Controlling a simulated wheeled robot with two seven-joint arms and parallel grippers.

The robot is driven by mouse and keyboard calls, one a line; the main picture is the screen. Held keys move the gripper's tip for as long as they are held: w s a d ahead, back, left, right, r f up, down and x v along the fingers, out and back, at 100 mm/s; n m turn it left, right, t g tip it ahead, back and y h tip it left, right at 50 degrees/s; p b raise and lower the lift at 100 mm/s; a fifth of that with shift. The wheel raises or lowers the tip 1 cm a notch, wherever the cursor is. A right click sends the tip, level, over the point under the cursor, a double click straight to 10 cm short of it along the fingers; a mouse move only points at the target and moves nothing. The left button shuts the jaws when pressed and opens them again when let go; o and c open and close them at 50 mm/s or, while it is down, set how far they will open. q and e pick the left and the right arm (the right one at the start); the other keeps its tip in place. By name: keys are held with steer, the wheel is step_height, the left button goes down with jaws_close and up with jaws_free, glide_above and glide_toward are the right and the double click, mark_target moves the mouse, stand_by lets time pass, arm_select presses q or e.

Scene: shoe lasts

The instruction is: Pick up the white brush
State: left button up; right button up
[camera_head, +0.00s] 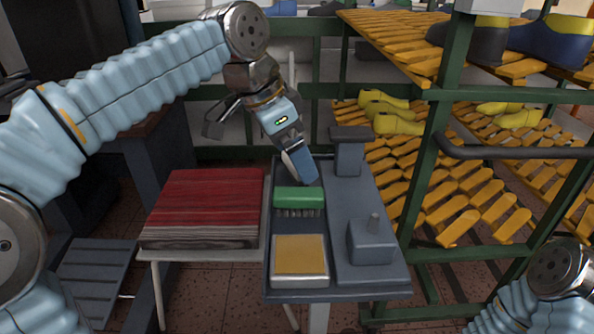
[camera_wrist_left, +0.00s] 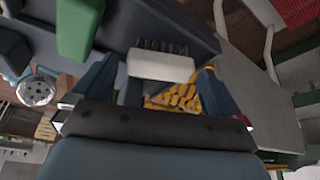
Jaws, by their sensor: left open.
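The white brush (camera_wrist_left: 160,65) shows in the left wrist view, its dark bristles pointing toward the top of the picture. It is at the edge of the grey tray surface, roughly between the fingertips of my left gripper (camera_wrist_left: 163,82). The fingers are open, and I cannot tell if either touches it. In the head view my left gripper (camera_head: 303,170) points down over the back of the grey stand, behind the green brush (camera_head: 298,197). The white brush is hidden there behind the gripper. The green brush also shows in the left wrist view (camera_wrist_left: 78,28). My right gripper is out of view.
The grey stand (camera_head: 340,293) also holds a tin with a yellow top (camera_head: 299,258), a grey block with a knob (camera_head: 371,240) and a grey post (camera_head: 349,155). A red-topped stack (camera_head: 205,205) is on the left. A green-framed rack (camera_head: 440,140) stands on the right.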

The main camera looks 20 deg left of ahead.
arm_select(q)
steer(key=shift+w+d+f, duration=0.1)
steer(key=shift+f, duration=0.3)
steer(key=shift+c, duration=0.5)
steer(key=c, duration=1)
